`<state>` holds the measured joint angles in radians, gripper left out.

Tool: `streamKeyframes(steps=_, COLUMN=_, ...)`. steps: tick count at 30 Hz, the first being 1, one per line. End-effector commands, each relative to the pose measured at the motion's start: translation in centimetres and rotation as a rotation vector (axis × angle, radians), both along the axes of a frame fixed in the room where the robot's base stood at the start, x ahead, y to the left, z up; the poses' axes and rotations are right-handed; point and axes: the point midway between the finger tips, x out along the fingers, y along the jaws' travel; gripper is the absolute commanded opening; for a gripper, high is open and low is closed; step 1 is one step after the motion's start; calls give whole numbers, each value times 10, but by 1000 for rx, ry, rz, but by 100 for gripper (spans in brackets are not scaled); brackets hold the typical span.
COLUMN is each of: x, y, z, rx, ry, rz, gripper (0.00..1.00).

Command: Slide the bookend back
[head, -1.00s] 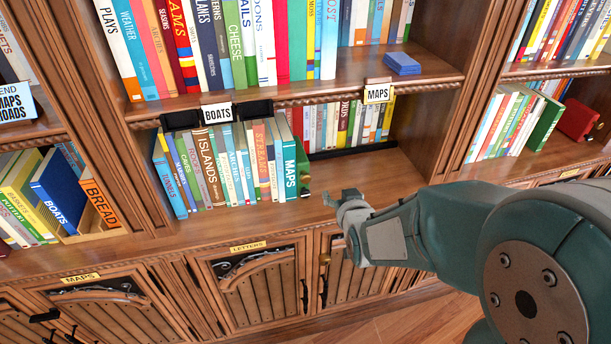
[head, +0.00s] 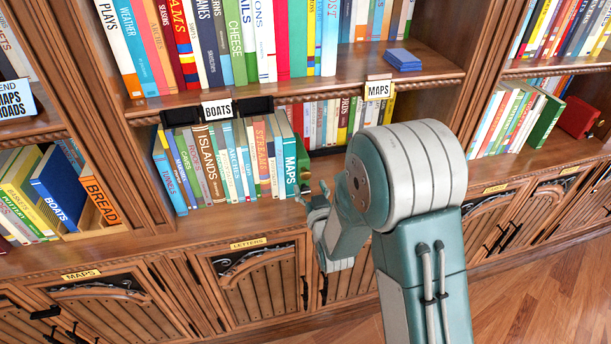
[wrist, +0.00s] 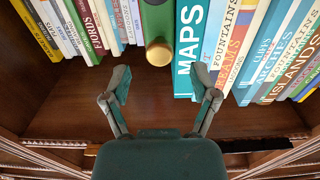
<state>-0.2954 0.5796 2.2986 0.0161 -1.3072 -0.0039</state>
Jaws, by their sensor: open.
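The bookend (head: 303,162) is a green block at the right end of the front book row on the middle shelf, against the teal MAPS book (head: 290,165). In the wrist view the bookend (wrist: 158,15) shows a round brass knob (wrist: 159,52) facing me. My gripper (head: 312,192) is in front of the bookend, low near the shelf's front edge. In the wrist view my gripper (wrist: 160,88) is open and empty, its fingers spread to either side of the knob's line and short of it. My arm hides part of the shelf to the right.
A second book row (head: 340,118) stands deeper in the compartment, behind and right of the front row. BOATS (head: 217,110) and MAPS (head: 378,90) labels hang from the shelf above. Bare shelf (wrist: 60,105) lies before the books. Cabinet doors (head: 255,290) are below.

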Motion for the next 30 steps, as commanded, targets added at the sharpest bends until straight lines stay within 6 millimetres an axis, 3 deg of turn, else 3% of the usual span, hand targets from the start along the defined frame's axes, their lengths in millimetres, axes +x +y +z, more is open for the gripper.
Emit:
streamKeyframes(steps=3, x=21, y=6, z=0, rx=0, ry=-1, rz=0, gripper=76)
streamKeyframes(steps=9, x=41, y=12, z=0, rx=0, ry=1, rz=-1, gripper=76)
streamKeyframes(steps=19, x=45, y=13, z=0, rx=0, ry=1, rz=-1, gripper=76)
streamKeyframes(steps=24, x=45, y=13, z=0, rx=0, ry=1, rz=-1, gripper=1)
streamKeyframes(steps=30, x=46, y=13, z=0, rx=0, ry=1, rz=-1, gripper=0)
